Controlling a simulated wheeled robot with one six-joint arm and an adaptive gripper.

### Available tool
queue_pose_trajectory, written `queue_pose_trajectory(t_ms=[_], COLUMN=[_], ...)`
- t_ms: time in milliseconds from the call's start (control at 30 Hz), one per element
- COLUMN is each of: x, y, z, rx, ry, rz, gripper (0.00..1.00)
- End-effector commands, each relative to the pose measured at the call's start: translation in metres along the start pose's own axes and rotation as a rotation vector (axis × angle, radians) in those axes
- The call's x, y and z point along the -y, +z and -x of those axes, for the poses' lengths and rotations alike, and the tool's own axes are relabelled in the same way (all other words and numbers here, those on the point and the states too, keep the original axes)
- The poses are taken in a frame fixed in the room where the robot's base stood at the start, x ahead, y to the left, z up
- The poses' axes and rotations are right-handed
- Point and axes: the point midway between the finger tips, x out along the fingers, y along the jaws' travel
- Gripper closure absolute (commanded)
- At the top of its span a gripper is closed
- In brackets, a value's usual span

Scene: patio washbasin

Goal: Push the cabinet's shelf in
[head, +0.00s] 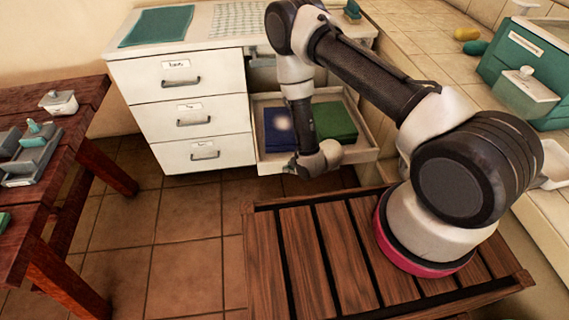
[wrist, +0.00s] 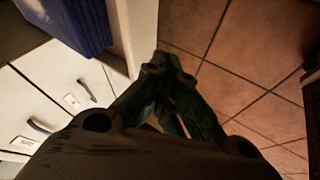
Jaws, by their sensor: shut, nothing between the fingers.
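The cabinet's shelf (head: 362,155) is a pale open tray, standing out from the white cabinet (head: 205,88) to the right of its drawers. A blue folded item (head: 277,130) and a green one (head: 337,121) lie in it. My gripper (head: 289,168) is low at the shelf's front edge, partly hidden behind my wrist in the head view. In the wrist view my gripper (wrist: 160,68) is shut and empty, its fingertips close to the shelf's pale front wall (wrist: 134,30). I cannot tell whether they touch. The blue item (wrist: 75,20) shows behind that wall.
Three closed, labelled drawers are left of the shelf. A dark red table (head: 85,125) stands at the left, and a slatted wooden surface (head: 300,250) lies under my arm. The tiled floor (head: 180,240) between them is clear. A tiled counter (head: 440,60) runs along the right.

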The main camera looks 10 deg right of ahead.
Motion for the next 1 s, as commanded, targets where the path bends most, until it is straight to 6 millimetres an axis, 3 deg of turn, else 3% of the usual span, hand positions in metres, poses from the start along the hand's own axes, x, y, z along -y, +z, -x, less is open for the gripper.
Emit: queue_pose_trajectory(t_ms=[200, 300, 500, 1000], x=[-0.002, -0.019, -0.033, -0.038], y=[0.0, 0.0, 0.0, 0.0], z=[-0.044, -0.05, -0.058, -0.06], rx=[0.0, 0.0, 0.0, 0.0], ry=[0.002, 0.003, 0.0, 0.001], rz=[-0.002, -0.003, -0.001, -0.002], gripper=[1.0, 1.0, 1.0, 1.0])
